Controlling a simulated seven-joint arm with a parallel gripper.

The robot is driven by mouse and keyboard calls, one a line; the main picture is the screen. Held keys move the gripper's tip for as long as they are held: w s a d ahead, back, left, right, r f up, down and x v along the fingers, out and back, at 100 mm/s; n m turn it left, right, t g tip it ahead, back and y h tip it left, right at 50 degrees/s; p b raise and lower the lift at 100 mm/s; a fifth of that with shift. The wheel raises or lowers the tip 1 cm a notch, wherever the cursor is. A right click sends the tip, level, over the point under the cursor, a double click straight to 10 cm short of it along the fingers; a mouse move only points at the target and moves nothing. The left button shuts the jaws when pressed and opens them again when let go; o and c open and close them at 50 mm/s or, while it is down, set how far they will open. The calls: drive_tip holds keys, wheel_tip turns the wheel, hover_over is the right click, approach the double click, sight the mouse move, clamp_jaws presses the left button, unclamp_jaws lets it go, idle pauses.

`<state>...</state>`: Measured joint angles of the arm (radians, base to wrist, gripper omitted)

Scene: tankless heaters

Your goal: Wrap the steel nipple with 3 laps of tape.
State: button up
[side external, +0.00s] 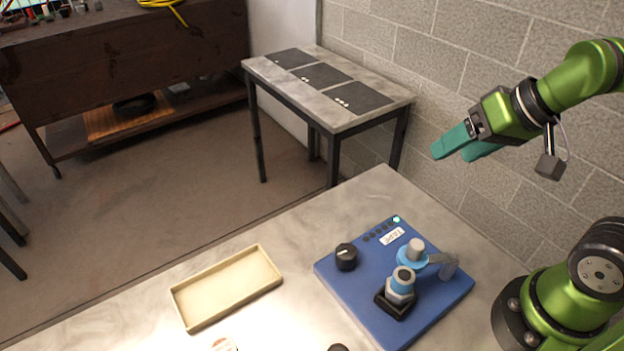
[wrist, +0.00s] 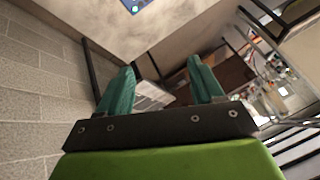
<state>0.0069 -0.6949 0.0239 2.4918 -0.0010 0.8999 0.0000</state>
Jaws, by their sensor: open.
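A blue taping unit (side external: 350,300) lies on the grey table, with a label that seems to read "TAPE". On it, a short upright grey fitting with a light blue band, apparently the steel nipple (side external: 400,291), stands in a black square holder (side external: 392,307). Close behind it is a light blue roll or disc with a grey cap (side external: 415,251), with a grey arm to its right. I cannot tell whether tape touches the fitting. My gripper (side external: 458,147), with teal fingers, is open and empty, high above the table; it also shows in the wrist view (wrist: 162,85).
A black knob (side external: 346,256) and a row of small lights (side external: 381,229), one lit, are on the unit. An empty beige tray (side external: 228,289) lies left of it. A side table (side external: 350,117) with dark mats stands behind. A block wall (side external: 480,70) rises behind my arm.

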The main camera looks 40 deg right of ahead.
drive_tip(key=w+a+f+n+g, duration=0.2)
drive_tip(key=w+a+n, duration=0.1)
drive_tip(key=n+g+h, duration=0.2)
drive_tip(key=n+g, duration=0.3)
drive_tip(key=n, duration=1.5)
hover_over(346, 251)
wheel_tip(346, 251, down, 17)
drive_tip(key=c, duration=1.1)
drive_tip(key=shift+o, duration=0.2)
drive_tip(key=shift+m, duration=0.3)
